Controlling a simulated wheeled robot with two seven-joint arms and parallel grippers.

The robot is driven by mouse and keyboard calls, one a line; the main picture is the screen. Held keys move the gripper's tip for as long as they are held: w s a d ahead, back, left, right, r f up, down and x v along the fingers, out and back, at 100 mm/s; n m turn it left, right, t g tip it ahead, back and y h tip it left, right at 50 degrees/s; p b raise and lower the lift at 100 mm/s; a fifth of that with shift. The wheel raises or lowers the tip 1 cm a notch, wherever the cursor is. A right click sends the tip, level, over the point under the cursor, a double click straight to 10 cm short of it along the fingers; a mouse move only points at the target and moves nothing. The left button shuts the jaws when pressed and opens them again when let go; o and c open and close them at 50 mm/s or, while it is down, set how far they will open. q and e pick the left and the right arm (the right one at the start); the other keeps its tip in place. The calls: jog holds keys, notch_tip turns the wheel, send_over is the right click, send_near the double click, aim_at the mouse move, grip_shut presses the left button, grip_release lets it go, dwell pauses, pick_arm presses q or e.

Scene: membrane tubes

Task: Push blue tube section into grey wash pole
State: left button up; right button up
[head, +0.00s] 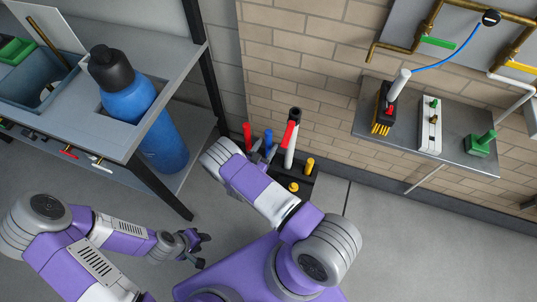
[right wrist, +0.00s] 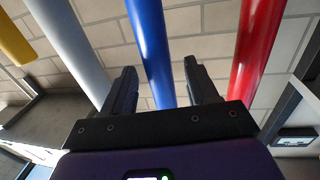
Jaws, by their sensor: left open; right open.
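In the right wrist view the blue tube section (right wrist: 151,50) runs upright between the two spread fingers of my right gripper (right wrist: 158,72). I cannot tell whether either finger touches it. In the head view a short piece of the blue tube (head: 268,138) shows just beyond my right gripper (head: 264,151). A grey pole (right wrist: 68,45) stands left of the blue tube in the wrist view. My left gripper (head: 196,248) is open and empty over the floor.
A red tube (right wrist: 257,45) stands right of the blue one, and a yellow one (right wrist: 14,42) far left. Yellow-topped stubs (head: 309,165) stand on a dark base. A bench (head: 150,60) with a blue bottle (head: 145,115) is at left; a wall shelf (head: 400,150) is at right.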

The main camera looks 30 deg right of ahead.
jog(key=shift+x, duration=1)
grip_shut()
